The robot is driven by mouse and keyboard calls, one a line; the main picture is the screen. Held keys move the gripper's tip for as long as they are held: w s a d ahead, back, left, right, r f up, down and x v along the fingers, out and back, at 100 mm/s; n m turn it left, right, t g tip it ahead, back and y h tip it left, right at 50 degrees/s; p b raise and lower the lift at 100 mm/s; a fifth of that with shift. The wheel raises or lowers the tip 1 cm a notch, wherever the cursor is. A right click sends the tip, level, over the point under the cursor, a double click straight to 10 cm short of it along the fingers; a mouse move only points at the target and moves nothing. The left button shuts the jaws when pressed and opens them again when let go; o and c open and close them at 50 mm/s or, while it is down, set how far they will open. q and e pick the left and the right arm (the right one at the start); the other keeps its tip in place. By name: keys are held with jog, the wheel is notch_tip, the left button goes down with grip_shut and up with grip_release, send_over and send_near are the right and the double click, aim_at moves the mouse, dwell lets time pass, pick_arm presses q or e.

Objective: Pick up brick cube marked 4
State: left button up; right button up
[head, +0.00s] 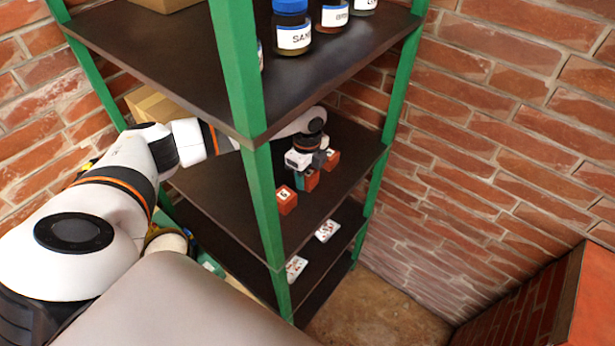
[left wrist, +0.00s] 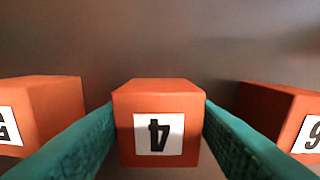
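The brick cube marked 4 (left wrist: 160,120) is orange-red with a white label, upside down in the left wrist view. It stands between the teal fingers of my left gripper (left wrist: 160,125). The fingers lie against both its sides with no visible gap, so the gripper looks shut on it. In the head view my left gripper (head: 304,178) reaches over the middle shelf, and the cube (head: 312,181) shows partly behind a finger. I cannot tell any clearance under the cube. My right gripper is not in view.
A cube (head: 287,200) that seems marked 6 stands nearer on the middle shelf (head: 235,190). Another cube (head: 332,160) stands farther along. A green post (head: 262,205) rises in front of my arm. The upper shelf (head: 150,55) holds jars (head: 291,27). White cards (head: 326,230) lie below.

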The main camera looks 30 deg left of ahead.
pick_arm(q)
jog(key=c, duration=0.6)
jog(key=shift+c, duration=0.5)
jog(key=shift+r, duration=0.1)
